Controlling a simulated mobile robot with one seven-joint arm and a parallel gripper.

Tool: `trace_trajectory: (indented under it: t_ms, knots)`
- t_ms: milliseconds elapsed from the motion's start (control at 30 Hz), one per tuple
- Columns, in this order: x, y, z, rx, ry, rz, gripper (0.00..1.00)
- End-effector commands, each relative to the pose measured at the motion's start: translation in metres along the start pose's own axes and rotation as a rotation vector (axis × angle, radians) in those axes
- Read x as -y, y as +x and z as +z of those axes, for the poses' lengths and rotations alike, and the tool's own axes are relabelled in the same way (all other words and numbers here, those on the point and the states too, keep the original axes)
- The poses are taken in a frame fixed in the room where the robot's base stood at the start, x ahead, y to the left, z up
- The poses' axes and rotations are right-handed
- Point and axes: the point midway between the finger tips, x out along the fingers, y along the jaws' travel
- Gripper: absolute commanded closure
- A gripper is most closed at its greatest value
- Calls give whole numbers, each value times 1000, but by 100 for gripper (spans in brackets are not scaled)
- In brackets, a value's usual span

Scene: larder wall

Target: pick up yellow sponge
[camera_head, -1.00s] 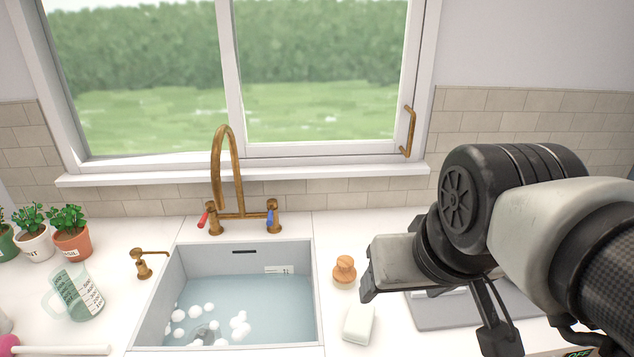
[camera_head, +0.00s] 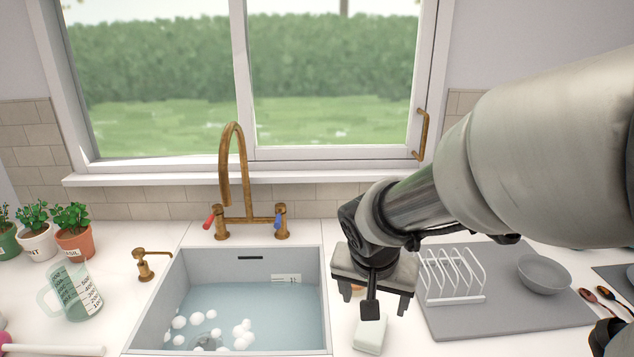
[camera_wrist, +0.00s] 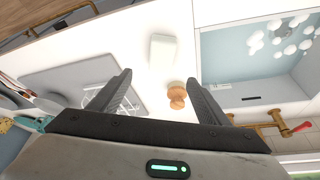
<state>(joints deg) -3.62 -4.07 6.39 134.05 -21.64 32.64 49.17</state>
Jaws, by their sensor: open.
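My gripper (camera_head: 375,298) points down over the counter just right of the sink, open and empty. In the wrist view its two fingers (camera_wrist: 157,78) are spread apart. A pale, nearly white block (camera_head: 368,340) lies on the counter below and in front of my gripper; it also shows in the wrist view (camera_wrist: 161,50), beyond the fingertips. No plainly yellow sponge shows in the head view. A small yellow, spotted thing (camera_wrist: 5,124) is cut off at the left edge of the wrist view; I cannot tell what it is.
A wooden-knobbed brush (camera_wrist: 177,95) stands near the right finger. The sink (camera_head: 326,300) holds water and suds. A white rack (camera_head: 453,280) and grey bowl (camera_head: 543,274) sit on a grey mat (camera_head: 500,318). A brass tap (camera_head: 232,160) stands behind the sink.

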Motion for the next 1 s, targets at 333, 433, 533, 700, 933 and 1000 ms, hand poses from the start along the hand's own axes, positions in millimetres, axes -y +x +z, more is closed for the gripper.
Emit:
trace_trajectory:
  t_ms: [333, 433, 533, 700, 933, 1000]
  knots:
    - [0, 73, 2, 4, -2, 1, 30]
    - [0, 81, 1, 1, -2, 0, 30]
    - [0, 86, 1, 2, 0, 0, 30]
    - [2, 108, 5, 4, -2, 1, 30]
    - [3, 134, 6, 1, -2, -1, 30]
    - [3, 136, 5, 1, -1, -1, 30]
